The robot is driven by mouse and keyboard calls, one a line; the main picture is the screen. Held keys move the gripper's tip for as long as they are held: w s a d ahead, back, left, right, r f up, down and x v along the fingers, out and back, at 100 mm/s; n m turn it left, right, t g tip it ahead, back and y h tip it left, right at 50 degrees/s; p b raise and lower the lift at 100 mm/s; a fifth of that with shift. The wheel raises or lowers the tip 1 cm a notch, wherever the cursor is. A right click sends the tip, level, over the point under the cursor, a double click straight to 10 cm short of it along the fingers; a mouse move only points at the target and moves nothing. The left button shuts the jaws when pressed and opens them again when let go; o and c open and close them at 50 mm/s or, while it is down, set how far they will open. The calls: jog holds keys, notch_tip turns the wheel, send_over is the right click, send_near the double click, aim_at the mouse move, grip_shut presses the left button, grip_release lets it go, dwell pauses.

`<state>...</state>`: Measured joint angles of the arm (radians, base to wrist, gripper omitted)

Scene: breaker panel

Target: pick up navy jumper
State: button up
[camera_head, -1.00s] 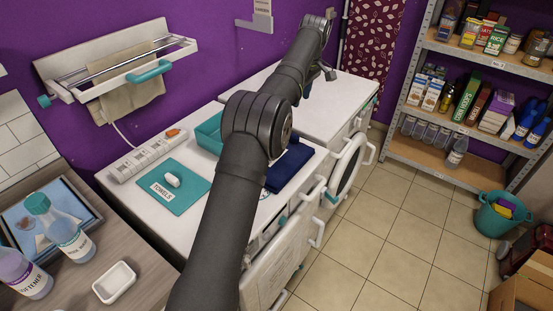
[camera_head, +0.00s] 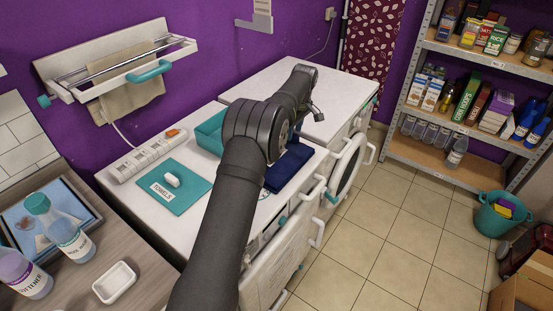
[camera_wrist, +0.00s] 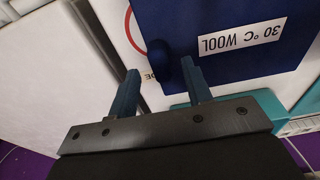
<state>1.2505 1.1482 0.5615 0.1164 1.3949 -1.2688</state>
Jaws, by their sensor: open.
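A small rounded navy lump (camera_wrist: 171,80), which looks like the navy jumper, shows in the wrist view at the edge of a navy mat (camera_wrist: 222,70) labelled "30 °C WOOL". My gripper (camera_wrist: 160,68) is open, its two blue fingers spread. The lump lies between them in the picture, close to the right finger; I cannot tell whether they touch. In the head view the navy mat (camera_head: 288,172) is on the white machine top, partly behind my arm.
A teal "TOWELS" mat (camera_head: 188,199) with a white item (camera_head: 172,180) lies left of my arm. A teal tray (camera_head: 208,132) stands behind it. A white power strip (camera_head: 146,157) runs along the back. A second white machine top (camera_head: 335,90) is clear.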

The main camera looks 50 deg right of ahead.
notch_tip(320, 180, down, 2)
jog(key=shift+w+f, duration=0.15)
jog(key=shift+f, duration=0.05)
grip_shut()
jog(key=shift+r, duration=0.15)
jog(key=shift+r, duration=0.6)
notch_tip(320, 180, up, 3)
jog(key=shift+f, duration=0.1)
jog(key=s+a+r, duration=0.2)
jog(key=s+r, duration=0.4)
jog(key=s, duration=0.5)
jog(key=shift+s+r, duration=0.3)
jog(key=shift+r, duration=0.1)
jog(key=shift+r, duration=0.1)
jog(key=shift+r, duration=1.9)
